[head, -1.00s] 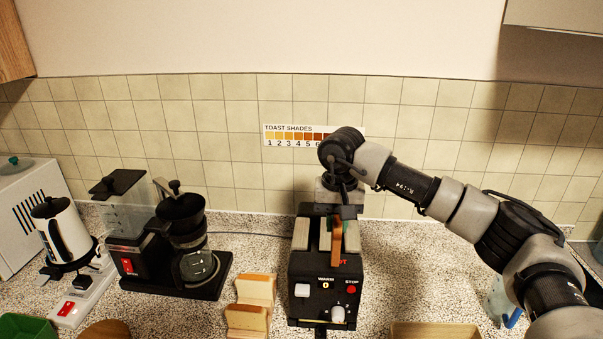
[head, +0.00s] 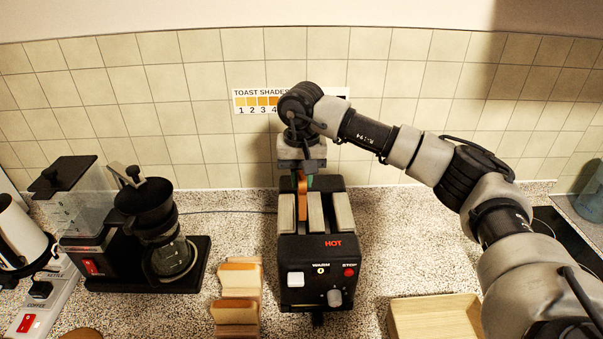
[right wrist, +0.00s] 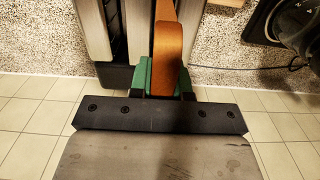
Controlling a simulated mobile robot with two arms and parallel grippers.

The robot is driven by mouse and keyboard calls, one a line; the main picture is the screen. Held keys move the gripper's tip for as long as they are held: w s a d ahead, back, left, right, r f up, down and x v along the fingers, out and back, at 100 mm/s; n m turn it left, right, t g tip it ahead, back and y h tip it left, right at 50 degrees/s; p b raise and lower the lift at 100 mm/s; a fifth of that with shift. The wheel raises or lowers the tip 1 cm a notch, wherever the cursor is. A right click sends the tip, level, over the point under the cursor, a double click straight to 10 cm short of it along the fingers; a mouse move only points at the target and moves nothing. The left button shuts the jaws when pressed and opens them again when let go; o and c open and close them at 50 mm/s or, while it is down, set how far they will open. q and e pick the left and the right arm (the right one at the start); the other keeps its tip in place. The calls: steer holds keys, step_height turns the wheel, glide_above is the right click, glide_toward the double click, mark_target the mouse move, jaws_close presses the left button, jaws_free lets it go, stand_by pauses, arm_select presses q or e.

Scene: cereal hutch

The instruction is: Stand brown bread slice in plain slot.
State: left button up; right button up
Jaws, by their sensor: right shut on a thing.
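The brown bread slice (head: 302,196) is upright and edge-on in my right gripper (head: 302,180), over the left slot of the black toaster (head: 308,262). The right slot has the red HOT label (head: 333,243) in front of it; the left has none. In the right wrist view the green fingertips (right wrist: 165,78) are shut on the brown slice (right wrist: 170,45), which lines up with the gap between two pale toaster bars. The lower part of the slice is hidden, so I cannot tell how deep it sits. My left gripper is not in view.
Pale bread slices (head: 238,290) stand on the counter left of the toaster. A coffee maker (head: 160,240) is further left. A wooden tray (head: 435,315) lies at the front right. A tiled wall (head: 200,110) is close behind.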

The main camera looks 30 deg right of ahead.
steer(key=shift+f, duration=0.65)
steer(key=shift+s+f+b, duration=0.1)
steer(key=shift+f+b, duration=0.15)
steer(key=shift+b, duration=0.1)
steer(key=shift+f+b, duration=0.3)
steer(key=shift+f, duration=0.75)
steer(key=shift+f+b, duration=1.6)
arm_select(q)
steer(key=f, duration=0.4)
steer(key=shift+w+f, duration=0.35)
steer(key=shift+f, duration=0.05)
arm_select(e)
steer(key=shift+f, duration=0.1)
steer(key=shift+s+f, duration=0.1)
